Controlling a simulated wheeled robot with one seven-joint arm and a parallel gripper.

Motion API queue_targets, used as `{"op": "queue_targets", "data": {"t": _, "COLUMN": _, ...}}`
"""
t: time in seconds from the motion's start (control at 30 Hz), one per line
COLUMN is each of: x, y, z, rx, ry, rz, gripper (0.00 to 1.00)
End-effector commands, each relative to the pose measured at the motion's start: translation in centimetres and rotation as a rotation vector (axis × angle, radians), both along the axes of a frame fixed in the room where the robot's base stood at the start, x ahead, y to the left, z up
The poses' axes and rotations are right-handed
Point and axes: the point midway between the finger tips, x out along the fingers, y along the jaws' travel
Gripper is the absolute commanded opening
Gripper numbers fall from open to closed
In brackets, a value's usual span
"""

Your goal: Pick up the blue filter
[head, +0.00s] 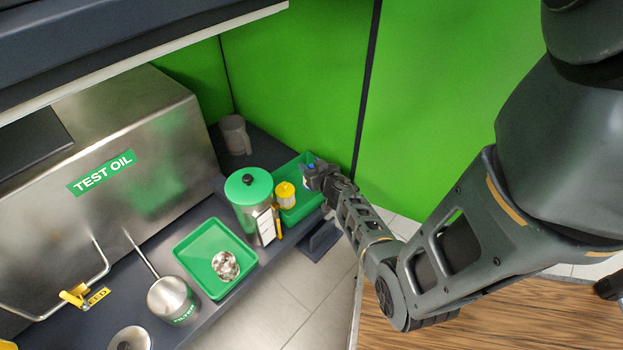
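A small patch of blue (311,166) shows at the tip of my gripper (314,174). It may be the blue filter, but it is too small and too covered by the gripper to be sure. My gripper is over the right end of the green tray (293,216) at the back, beside the green wall. Its fingers are small and dark here, and I cannot tell whether they are open or shut. A yellow-topped filter (285,194) stands in that tray to the left of my gripper.
A green-lidded metal canister (249,190) stands left of the yellow-topped filter. A second green tray (206,286) holds a shiny metal part (225,265). A grey mug (235,134) stands behind. The steel TEST OIL tank (160,155) fills the left. Green walls close off the back.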

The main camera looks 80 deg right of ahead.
Motion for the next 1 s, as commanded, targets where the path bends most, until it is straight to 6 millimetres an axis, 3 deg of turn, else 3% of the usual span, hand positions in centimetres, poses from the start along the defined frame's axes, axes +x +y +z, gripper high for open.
{"op": "queue_targets", "data": {"t": 0.47, "x": 0.0, "y": 0.02, "z": 0.01, "rx": 0.0, "ry": 0.0, "rz": 0.0, "gripper": 0.0}}
{"op": "queue_targets", "data": {"t": 1.0, "x": 0.0, "y": -0.02, "z": 0.09, "rx": -0.001, "ry": -0.001, "rz": 0.0, "gripper": 0.0}}
